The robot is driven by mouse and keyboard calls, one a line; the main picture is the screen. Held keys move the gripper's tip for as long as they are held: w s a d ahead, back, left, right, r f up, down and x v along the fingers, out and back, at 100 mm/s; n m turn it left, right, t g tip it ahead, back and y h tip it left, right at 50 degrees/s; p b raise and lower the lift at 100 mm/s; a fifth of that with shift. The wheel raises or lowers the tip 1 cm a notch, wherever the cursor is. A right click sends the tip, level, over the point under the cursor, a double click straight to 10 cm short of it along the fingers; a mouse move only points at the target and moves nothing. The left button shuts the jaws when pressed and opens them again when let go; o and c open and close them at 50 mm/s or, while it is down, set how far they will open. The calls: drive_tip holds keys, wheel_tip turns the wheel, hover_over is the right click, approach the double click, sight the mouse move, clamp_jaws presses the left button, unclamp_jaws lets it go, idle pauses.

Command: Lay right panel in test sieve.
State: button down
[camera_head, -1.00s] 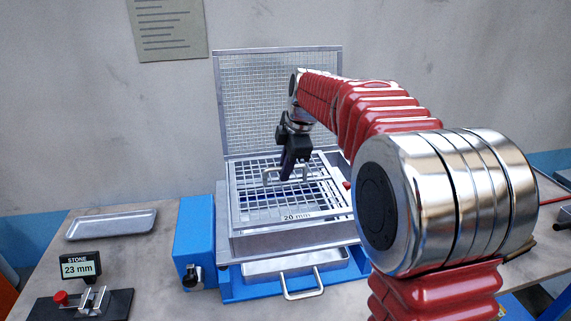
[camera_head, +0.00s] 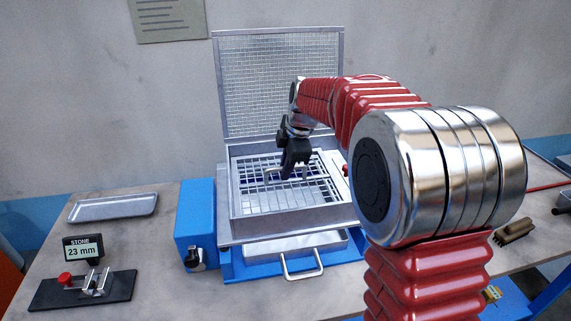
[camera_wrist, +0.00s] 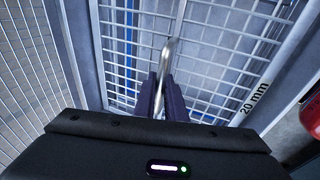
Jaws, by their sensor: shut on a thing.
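The test sieve is a grey metal box frame (camera_head: 290,219) on a blue base, with its mesh lid (camera_head: 280,85) standing open behind it. My gripper (camera_head: 287,174) points down over the middle of the frame. It is shut on the silver handle (camera_wrist: 170,62) of a wire-grid panel. The panel (camera_wrist: 232,50) is marked "20 mm" in the wrist view. In the head view the panel (camera_head: 318,192) lies inside the frame walls, roughly level. I cannot tell whether it rests fully on the bottom. My gripper and arm hide part of the panel.
A pan with a handle (camera_head: 303,274) sits under the frame. A blue box (camera_head: 196,222) stands at its left. Further left are an empty metal tray (camera_head: 113,207) and a gauge with a "STONE 23 mm" sign (camera_head: 83,248). A brush (camera_head: 515,229) lies at the right.

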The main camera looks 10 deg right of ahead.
drive_tip(key=shift+f, duration=0.75)
drive_tip(key=c, duration=1.7)
unclamp_jaws()
drive_tip(key=shift+c, duration=0.2)
drive_tip(key=shift+f, duration=0.1)
drive_tip(key=v, duration=1.3)
drive_tip(key=shift+r, duration=0.4)
